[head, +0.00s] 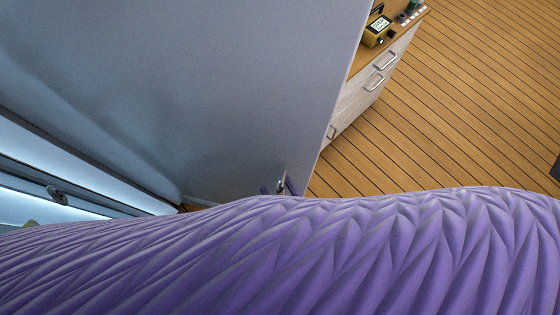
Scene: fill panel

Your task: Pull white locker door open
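The white locker door (230,90) looks grey-blue in this light and fills the upper left and middle of the head view. A lit, pale recess with a frame (90,190) shows at the lower left beside it, so the door appears to stand open. Only a small part of my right gripper (282,185) shows, at the door's lower right edge, by a small metallic piece. The purple, ridged covering across the front hides the rest. I cannot tell whether the fingers are shut or touch the door. My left gripper is not in view.
A light wooden drawer cabinet (362,92) with metal handles stands behind the door's right edge. A yellow device (376,31) and small items lie on its top. The plank floor (470,110) at the right is mostly clear. A dark object (556,172) is cut off at the right edge.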

